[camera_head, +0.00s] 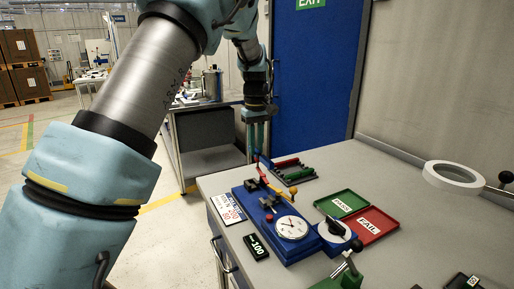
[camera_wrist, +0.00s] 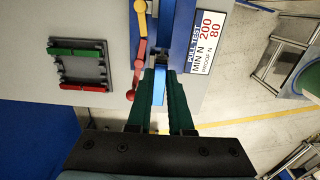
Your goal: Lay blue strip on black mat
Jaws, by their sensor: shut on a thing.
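My gripper (camera_wrist: 161,82) has dark green fingers shut on the blue strip (camera_wrist: 158,92), which shows between them in the wrist view. In the head view my gripper (camera_head: 256,148) points down at the far end of the blue pull tester (camera_head: 270,208). I cannot tell whether the strip's far end touches the tester. The black mat (camera_head: 291,180) lies behind the tester, with a red strip (camera_head: 287,162) and a green strip (camera_head: 299,175) on it. In the wrist view the mat (camera_wrist: 80,70) is left of my gripper.
The tester has a yellow and red lever (camera_wrist: 140,50) close to my fingers and a dial gauge (camera_head: 291,228). A green PASS tray (camera_head: 341,192) and red FAIL tray (camera_head: 391,222) lie to the right. A white tape roll (camera_head: 453,175) is farther right. Bare table surrounds the mat.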

